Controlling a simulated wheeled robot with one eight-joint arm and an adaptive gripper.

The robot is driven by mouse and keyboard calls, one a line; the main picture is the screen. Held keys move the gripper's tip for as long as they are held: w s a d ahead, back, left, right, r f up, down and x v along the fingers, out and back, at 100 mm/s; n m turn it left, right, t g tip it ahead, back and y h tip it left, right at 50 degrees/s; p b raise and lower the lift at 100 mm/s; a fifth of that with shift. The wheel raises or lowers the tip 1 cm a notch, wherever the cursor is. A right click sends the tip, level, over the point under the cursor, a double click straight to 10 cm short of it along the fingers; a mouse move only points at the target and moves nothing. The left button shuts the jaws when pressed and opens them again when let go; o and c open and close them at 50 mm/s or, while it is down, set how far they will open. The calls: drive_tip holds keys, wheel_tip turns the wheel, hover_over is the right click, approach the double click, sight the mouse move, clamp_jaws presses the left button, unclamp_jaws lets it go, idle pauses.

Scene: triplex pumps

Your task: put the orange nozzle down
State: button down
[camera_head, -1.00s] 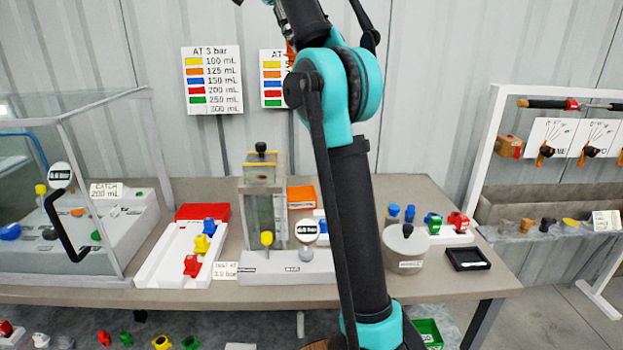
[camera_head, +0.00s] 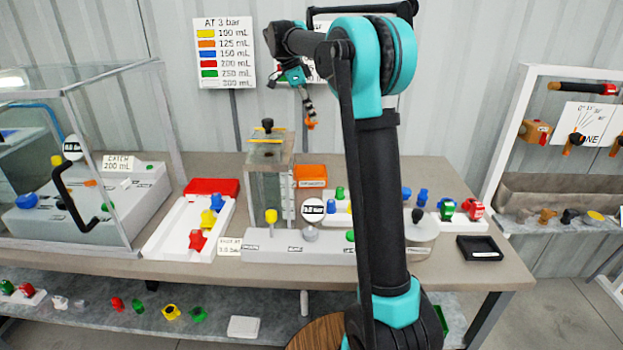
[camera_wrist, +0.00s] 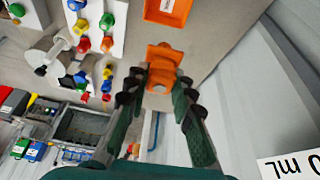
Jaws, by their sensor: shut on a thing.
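The orange nozzle (camera_wrist: 162,62) is held between the fingertips of my gripper (camera_wrist: 158,84) in the wrist view. In the head view the nozzle (camera_head: 311,124) hangs at the lower end of my gripper (camera_head: 308,113), high above the back of the bench and in front of the wall. It touches nothing but the fingers. An orange tray (camera_head: 311,171) sits on the bench behind the pump rig, below the nozzle in the picture. The tray also shows at the top of the wrist view (camera_wrist: 168,9).
A clear tank (camera_head: 268,187) stands left of the orange tray. A white rack (camera_head: 187,240) holds red, yellow and blue nozzles. A glass enclosure (camera_head: 112,170) fills the left. A small black tray (camera_head: 480,248) lies at the bench's right. Loose coloured parts lie on the lower shelf.

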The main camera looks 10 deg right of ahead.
wheel_tip(320, 180, down, 20)
drive_tip(key=shift+r, duration=0.1)
idle(0.5)
drive_tip(key=c, duration=1.3)
unclamp_jaws()
drive_tip(key=v, duration=1.2)
